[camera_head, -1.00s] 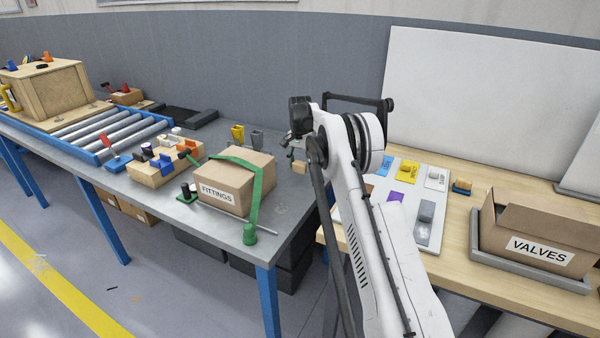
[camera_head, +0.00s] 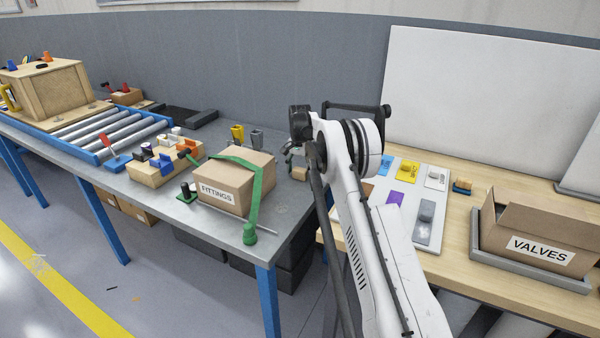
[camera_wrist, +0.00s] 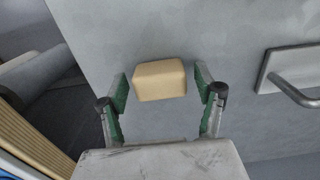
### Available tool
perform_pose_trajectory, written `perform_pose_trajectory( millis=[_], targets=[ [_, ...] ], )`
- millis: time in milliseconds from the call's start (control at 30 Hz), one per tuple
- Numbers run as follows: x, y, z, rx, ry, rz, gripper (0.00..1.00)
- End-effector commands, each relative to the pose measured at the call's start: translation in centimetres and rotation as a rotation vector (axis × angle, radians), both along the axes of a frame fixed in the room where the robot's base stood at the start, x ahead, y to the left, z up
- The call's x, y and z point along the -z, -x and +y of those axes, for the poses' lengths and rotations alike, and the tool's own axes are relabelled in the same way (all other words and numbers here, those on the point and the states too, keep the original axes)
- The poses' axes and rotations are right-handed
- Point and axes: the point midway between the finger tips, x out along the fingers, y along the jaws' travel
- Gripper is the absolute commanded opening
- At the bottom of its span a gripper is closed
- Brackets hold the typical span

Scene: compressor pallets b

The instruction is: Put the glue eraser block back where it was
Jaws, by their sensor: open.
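The glue eraser block, a tan block with rounded edges (camera_wrist: 160,80), lies on the grey metal table. In the head view it (camera_head: 300,174) shows near the table's right end, to the right of the FITTINGS box. In the wrist view my gripper (camera_wrist: 161,86) is open, with one green-padded finger on each side of the block. A gap shows between the block and each finger. I cannot tell how far the fingertips are above the table. In the head view my gripper (camera_head: 291,149) is small and partly hidden by my arm.
The FITTINGS box (camera_head: 222,193) with a green strap stands left of the block. On the wooden table at right are a pale board (camera_head: 434,205) with coloured pieces and the VALVES box (camera_head: 540,249) in a grey tray. A metal handle (camera_wrist: 290,90) shows right of the gripper.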

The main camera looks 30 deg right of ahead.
Motion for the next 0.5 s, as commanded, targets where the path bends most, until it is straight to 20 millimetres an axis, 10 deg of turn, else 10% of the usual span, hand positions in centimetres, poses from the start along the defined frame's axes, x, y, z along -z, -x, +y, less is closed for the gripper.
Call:
perform_pose_trajectory(
  millis=[500],
  targets=[
    [-7.1,0.0,0.0,0.0,0.0,0.0,0.66]
  ],
)
